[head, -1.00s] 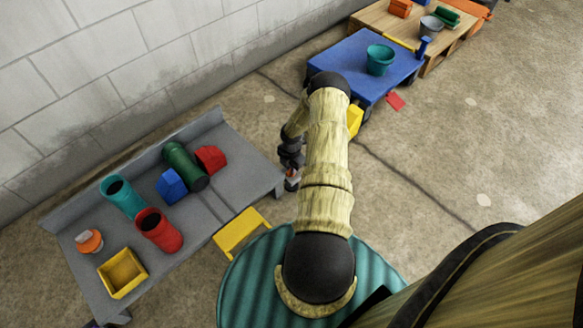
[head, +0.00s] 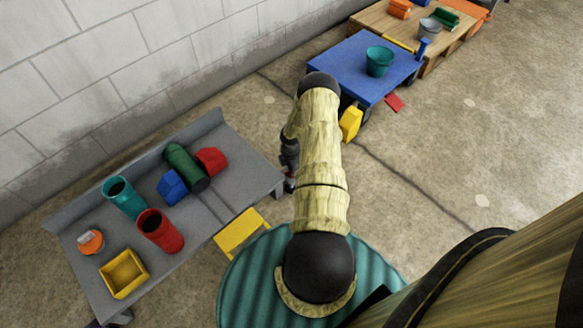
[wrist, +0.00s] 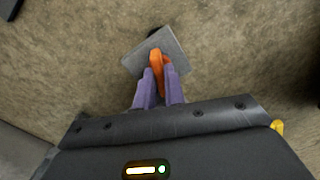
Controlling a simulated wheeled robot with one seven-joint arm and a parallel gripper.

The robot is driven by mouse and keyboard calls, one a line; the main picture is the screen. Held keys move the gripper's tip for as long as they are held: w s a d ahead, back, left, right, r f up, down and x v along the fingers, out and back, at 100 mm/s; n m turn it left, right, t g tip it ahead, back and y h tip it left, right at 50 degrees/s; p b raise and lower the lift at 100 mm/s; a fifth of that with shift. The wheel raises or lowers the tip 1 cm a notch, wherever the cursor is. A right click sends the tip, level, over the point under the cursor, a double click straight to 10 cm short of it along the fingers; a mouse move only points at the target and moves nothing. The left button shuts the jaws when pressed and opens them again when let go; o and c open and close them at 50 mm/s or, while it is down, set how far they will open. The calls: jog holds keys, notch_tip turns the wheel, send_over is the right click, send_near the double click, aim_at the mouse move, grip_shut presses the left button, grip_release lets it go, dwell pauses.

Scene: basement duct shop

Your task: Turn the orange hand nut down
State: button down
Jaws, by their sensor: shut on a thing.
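The orange hand nut (wrist: 157,60) shows in the wrist view, in front of a square grey plate (wrist: 172,47) that is turned at an angle. My gripper (wrist: 159,76) has its two purple fingers closed on the near part of the nut. A dark round end shows past the plate's far edge; what it belongs to is unclear. In the head view my gripper (head: 290,184) is near the right end of the grey bench, partly behind my arm. The nut cannot be made out there.
The grey bench (head: 222,206) holds a teal cup, a red cup, a yellow bin (head: 123,274), an orange item and several coloured pieces. A yellow step-like piece (head: 240,232) is at its front edge. A blue table (head: 345,66) with a teal bucket stands beyond. Floor at right is clear.

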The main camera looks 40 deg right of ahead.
jog(key=m, duration=0.3)
jog(key=shift+r+m+p, duration=0.1)
jog(key=shift+m+p, duration=0.25)
jog(key=shift+m, duration=0.05)
jog(key=m, duration=0.3)
jog(key=shift+m+p, duration=0.3)
jog(key=m, duration=0.6)
jog(key=shift+w+m+p, duration=0.1)
jog(key=shift+m+p, duration=0.2)
jog(key=shift+p, duration=0.05)
jog(key=c, duration=1.5)
grip_release()
notch_tip(320, 180, up, 17)
jog(key=p, duration=0.6)
jog(key=shift+r, duration=0.15)
